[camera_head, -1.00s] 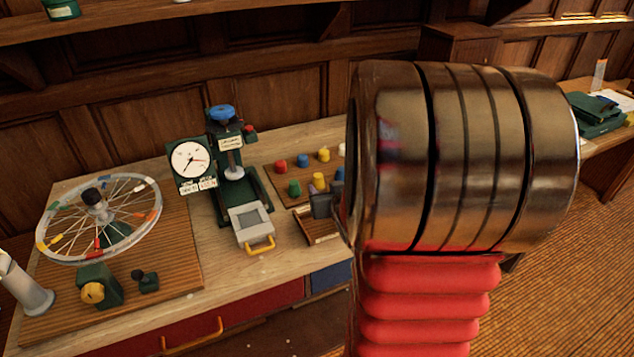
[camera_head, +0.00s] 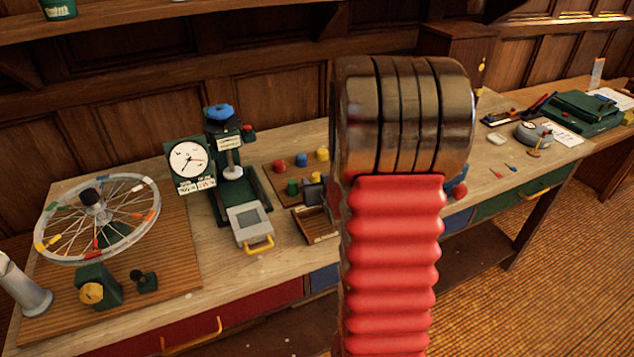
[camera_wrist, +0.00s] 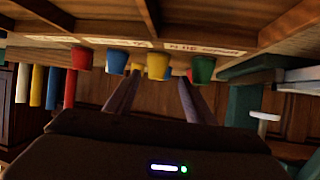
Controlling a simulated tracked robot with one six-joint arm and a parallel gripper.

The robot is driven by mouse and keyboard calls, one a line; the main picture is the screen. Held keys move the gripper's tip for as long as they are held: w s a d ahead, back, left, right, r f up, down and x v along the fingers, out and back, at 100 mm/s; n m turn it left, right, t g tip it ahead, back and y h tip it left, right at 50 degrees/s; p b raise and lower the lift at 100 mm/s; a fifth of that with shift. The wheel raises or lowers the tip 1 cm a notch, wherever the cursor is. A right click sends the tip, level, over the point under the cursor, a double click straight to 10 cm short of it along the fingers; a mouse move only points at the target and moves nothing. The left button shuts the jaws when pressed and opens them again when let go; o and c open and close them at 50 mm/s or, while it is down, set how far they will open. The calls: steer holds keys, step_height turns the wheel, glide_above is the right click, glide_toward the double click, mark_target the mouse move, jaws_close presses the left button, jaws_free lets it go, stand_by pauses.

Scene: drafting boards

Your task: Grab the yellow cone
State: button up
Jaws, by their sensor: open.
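A yellow cone (camera_wrist: 158,66) shows in the wrist view between the tips of my two fingers, in a picture that appears upside down. My gripper (camera_wrist: 159,84) is open, with nothing seen held. A second yellow piece (camera_wrist: 137,67) shows partly behind, to the left. In the head view one yellow piece (camera_head: 322,154) stands at the back of the wooden pegboard (camera_head: 281,171), and another (camera_head: 316,177) is partly hidden nearer the front. I cannot tell how far the fingertips are from the cone. My arm hides the board's right part in the head view.
A red cone (camera_wrist: 82,57), a blue cone (camera_wrist: 117,61) and a green cone (camera_wrist: 203,69) stand close around. Left of the board is a green press with a dial (camera_head: 188,160). A small wooden tray (camera_head: 316,226) lies in front of the board.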

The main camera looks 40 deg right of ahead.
mark_target(318, 179)
steer(key=shift+w+f, duration=0.1)
stand_by(0.3)
steer(key=shift+d+x, duration=0.25)
steer(key=shift+x, duration=2.3)
steer(key=shift+f, duration=0.1)
steer(key=shift+c, duration=0.2)
steer(key=c, duration=1.1)
